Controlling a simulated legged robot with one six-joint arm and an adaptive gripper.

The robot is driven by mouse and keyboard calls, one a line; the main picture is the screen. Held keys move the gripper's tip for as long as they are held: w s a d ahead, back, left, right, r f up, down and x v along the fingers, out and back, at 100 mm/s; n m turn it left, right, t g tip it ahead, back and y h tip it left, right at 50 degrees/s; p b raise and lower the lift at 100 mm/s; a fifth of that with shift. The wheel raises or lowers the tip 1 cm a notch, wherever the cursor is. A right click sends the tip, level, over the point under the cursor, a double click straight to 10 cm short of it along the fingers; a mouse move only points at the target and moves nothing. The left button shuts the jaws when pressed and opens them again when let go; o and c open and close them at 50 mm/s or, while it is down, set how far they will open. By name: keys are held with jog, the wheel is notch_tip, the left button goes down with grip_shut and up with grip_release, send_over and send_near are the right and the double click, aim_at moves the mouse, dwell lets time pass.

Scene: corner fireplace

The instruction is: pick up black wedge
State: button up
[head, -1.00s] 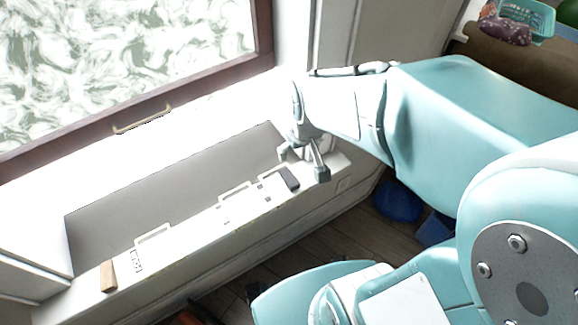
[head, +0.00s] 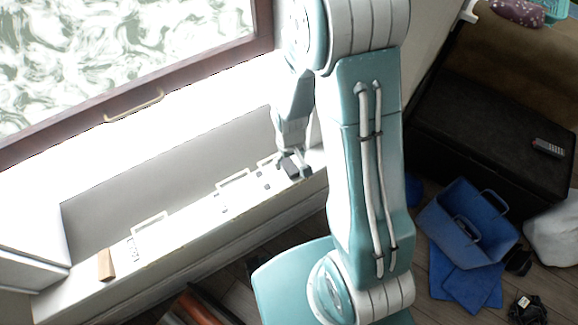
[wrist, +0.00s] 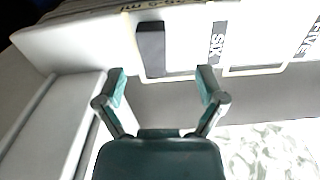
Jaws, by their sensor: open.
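The black wedge (head: 290,168) lies on the white ledge near its right end in the head view. In the wrist view the wedge (wrist: 151,50) shows as a dark oblong inside a pale outlined frame, beyond the fingertips and a little left of centre. My gripper (head: 296,172) points down at the wedge in the head view. In the wrist view my gripper (wrist: 162,76) has its two fingers spread with nothing between them. The fingers partly hide the wedge in the head view.
The ledge (head: 190,237) carries printed frames and a brown block (head: 106,264) at its left end. A recess lies behind it, below a window with a handle (head: 134,107). Blue bins (head: 468,222) and a dark chest (head: 480,130) stand right of my arm.

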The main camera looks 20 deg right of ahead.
aim_at(293, 170)
jog(key=f, duration=0.2)
jog(key=d+f, duration=0.1)
jog(key=f, duration=0.2)
jog(key=shift+w+f, duration=0.1)
jog(key=shift+f, duration=0.65)
jog(key=c, duration=1.1)
